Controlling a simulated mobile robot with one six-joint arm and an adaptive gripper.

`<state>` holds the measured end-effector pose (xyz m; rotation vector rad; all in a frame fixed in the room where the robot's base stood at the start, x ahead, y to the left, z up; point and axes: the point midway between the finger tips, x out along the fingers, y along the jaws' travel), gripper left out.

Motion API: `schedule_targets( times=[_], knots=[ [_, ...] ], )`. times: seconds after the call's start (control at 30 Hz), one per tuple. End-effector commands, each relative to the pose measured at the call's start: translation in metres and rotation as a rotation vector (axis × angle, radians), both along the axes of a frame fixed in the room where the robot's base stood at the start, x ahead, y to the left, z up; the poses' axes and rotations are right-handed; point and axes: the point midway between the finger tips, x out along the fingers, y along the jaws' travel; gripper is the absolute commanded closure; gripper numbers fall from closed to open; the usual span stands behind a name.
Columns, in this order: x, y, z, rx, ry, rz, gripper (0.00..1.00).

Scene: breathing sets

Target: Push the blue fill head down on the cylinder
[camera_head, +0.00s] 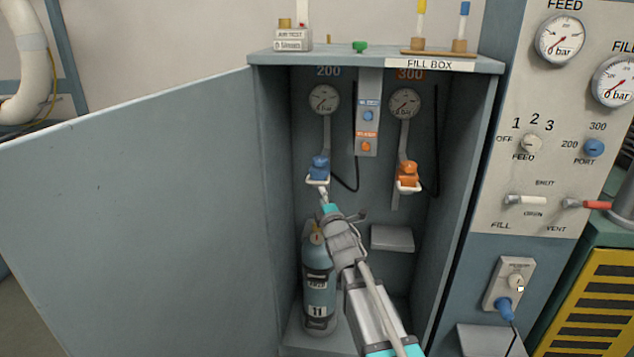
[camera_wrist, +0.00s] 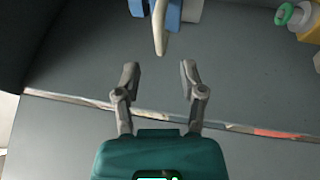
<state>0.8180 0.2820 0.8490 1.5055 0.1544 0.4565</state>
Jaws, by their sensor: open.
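The blue fill head (camera_head: 320,168) rests on a white hook holder at the back wall of the fill box, under the 200 gauge. In the wrist view a blue part (camera_wrist: 168,12) with a pale bracket in front of it shows at the top edge, beyond the fingertips. The cylinder (camera_head: 319,275), grey-blue and marked 11, stands upright on the box floor below the fill head, apart from it. My arm partly hides its right side. My gripper (camera_wrist: 160,75) is open and empty; in the head view it is just below the blue fill head.
An orange fill head (camera_head: 408,174) hangs to the right under the 300 gauge. A small grey shelf (camera_head: 392,238) is on the back wall. The box door (camera_head: 130,200) stands wide open at left. The control panel (camera_head: 545,120) is at right.

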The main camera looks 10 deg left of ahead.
Motion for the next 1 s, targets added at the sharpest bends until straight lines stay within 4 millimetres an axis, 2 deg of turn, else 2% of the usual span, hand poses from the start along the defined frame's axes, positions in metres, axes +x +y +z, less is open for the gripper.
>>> schedule_targets(
  times=[0.03, 0.1, 0.4, 0.6, 0.93, 0.97, 1.0],
  knots=[
    [0.011, 0.005, 0.003, 0.000, 0.000, 0.000, 0.47],
    [0.021, 0.009, 0.005, -0.001, 0.000, 0.000, 0.47],
    [0.055, 0.023, 0.011, 0.000, 0.000, 0.000, 0.47],
    [0.063, 0.027, 0.013, 0.000, 0.000, 0.000, 0.47],
    [0.064, 0.027, 0.013, 0.000, 0.000, 0.000, 0.47],
    [0.064, 0.027, 0.013, 0.000, 0.000, 0.000, 0.49],
    [0.064, 0.027, 0.013, 0.000, 0.000, 0.000, 0.57]
  ],
)
